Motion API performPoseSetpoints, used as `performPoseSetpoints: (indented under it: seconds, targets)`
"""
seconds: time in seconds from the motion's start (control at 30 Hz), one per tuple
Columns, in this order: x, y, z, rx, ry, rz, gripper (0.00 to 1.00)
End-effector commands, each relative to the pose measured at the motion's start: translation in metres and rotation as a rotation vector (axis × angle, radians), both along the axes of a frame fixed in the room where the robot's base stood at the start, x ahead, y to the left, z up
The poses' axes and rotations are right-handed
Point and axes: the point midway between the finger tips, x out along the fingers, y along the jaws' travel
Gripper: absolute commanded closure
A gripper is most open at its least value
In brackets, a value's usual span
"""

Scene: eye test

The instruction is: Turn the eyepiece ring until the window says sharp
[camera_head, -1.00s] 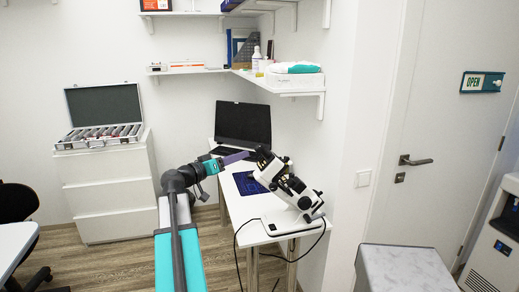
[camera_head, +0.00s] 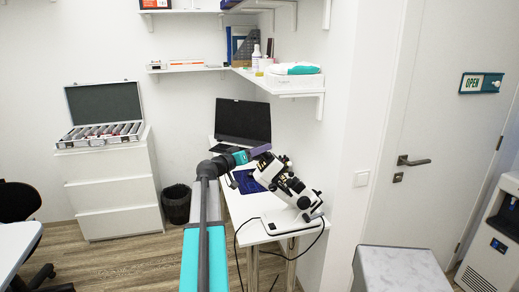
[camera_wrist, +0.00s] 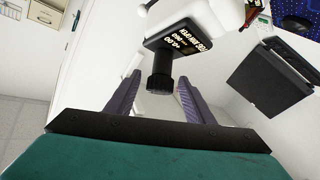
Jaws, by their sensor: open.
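A white and black microscope (camera_head: 286,187) stands on a narrow white table (camera_head: 236,207). My gripper (camera_head: 262,150), with purple fingers, is at its upper end in the head view. In the wrist view my gripper (camera_wrist: 159,78) is open. A black ribbed eyepiece ring (camera_wrist: 159,74) shows between its fingertips, with a gap on each side. I cannot tell how deep the ring reaches between them. A black window (camera_wrist: 182,42) with pale, upside-down lettering sits just beyond the ring; I cannot read it surely.
A dark laptop (camera_head: 243,122) and a blue mat (camera_head: 246,181) are on the table beside the microscope. A black cable (camera_head: 238,245) hangs off the table edge. A wall shelf (camera_head: 290,87) is above. A grey-topped cabinet (camera_head: 398,268) stands at the front right.

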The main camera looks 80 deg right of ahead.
Motion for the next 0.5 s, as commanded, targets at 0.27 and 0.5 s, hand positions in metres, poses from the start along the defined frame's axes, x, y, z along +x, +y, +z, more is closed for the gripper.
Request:
performPoseSetpoints:
  seconds: [0.27,0.5]
  targets:
    - [-0.002,-0.0025,-0.0004,0.0,0.0,0.0,0.52]
    - [-0.002,-0.0024,-0.0003,0.0,0.0,0.0,0.79]
